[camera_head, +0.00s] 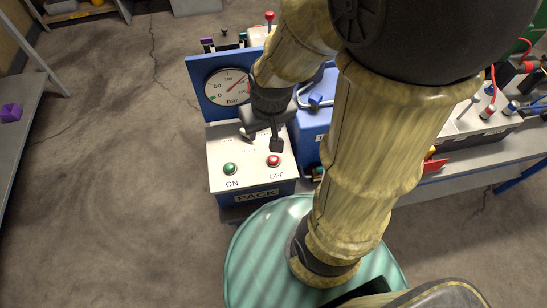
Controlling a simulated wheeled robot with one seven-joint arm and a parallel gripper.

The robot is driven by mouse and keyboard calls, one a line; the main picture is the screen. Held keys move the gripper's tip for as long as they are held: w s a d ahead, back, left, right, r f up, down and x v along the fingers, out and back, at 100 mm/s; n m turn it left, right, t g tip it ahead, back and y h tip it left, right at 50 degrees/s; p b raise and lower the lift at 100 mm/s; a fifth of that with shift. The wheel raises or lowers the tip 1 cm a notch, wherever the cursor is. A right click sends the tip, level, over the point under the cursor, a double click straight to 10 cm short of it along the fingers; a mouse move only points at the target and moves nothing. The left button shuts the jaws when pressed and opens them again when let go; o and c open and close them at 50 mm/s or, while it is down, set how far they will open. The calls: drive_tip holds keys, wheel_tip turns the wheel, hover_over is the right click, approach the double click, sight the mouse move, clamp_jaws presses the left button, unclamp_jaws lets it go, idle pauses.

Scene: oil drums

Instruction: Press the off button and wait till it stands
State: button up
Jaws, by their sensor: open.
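The control box (255,187) has a pale sloped top and a blue front marked PACK. A red button (274,160) labelled OFF sits on the right of its top, and a green button (230,169) labelled ON sits on the left. A round pressure gauge (227,87) marked bar stands on a blue panel behind; its needle points to the upper right. My gripper (262,142) is open and empty over the top of the box, just behind the OFF button. One finger looks close to that button; I cannot tell whether it touches.
A teal drum (262,247) stands in front of the box, below my arm. A blue valve or housing (317,101) is right of the gauge. A bench (468,154) with cables and red and blue parts extends right. Open floor (110,190) lies left.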

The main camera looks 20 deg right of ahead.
clamp_jaws()
idle(1.4)
